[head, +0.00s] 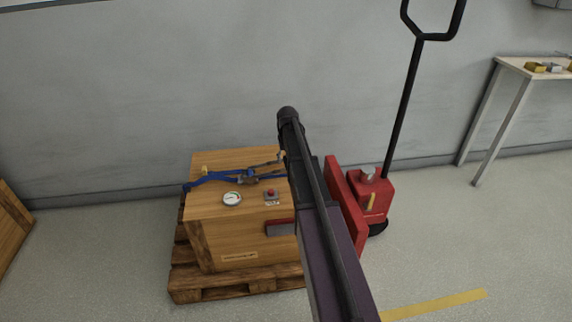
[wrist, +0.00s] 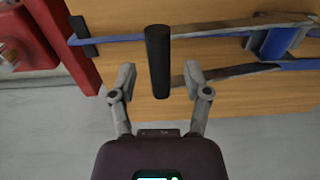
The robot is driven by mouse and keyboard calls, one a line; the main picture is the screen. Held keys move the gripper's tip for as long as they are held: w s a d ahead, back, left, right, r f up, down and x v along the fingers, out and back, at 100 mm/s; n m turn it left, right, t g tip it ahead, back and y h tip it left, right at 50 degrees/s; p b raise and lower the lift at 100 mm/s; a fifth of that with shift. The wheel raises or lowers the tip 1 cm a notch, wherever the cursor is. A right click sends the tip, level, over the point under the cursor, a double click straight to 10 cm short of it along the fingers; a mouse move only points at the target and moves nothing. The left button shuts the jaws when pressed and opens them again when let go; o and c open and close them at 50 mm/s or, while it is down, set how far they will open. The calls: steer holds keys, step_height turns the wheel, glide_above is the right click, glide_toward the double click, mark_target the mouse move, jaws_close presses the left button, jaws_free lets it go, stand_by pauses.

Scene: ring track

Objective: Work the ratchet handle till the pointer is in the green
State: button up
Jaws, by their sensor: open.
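In the wrist view, the ratchet handle's black grip (wrist: 158,55) stands over the crate top. My open gripper (wrist: 160,80) has one finger on each side of the grip's lower part, with gaps visible. A grey bar runs right from near the grip toward the blue ratchet body (wrist: 277,42). In the head view, the ratchet (head: 248,180) sits on the blue strap (head: 215,178) across the wooden crate (head: 235,225). The round gauge (head: 232,198) is on the crate's front top edge; its pointer is too small to read. My arm hides the crate's right side.
A red button box (head: 271,196) sits right of the gauge. The crate stands on a wooden pallet (head: 190,290). A red pallet jack (head: 372,195) with a tall black handle is to the right. A small table (head: 515,66) stands far right.

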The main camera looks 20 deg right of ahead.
steer(key=shift+f, duration=0.15)
jaws_close()
steer(key=shift+d, duration=0.15)
stand_by(0.5)
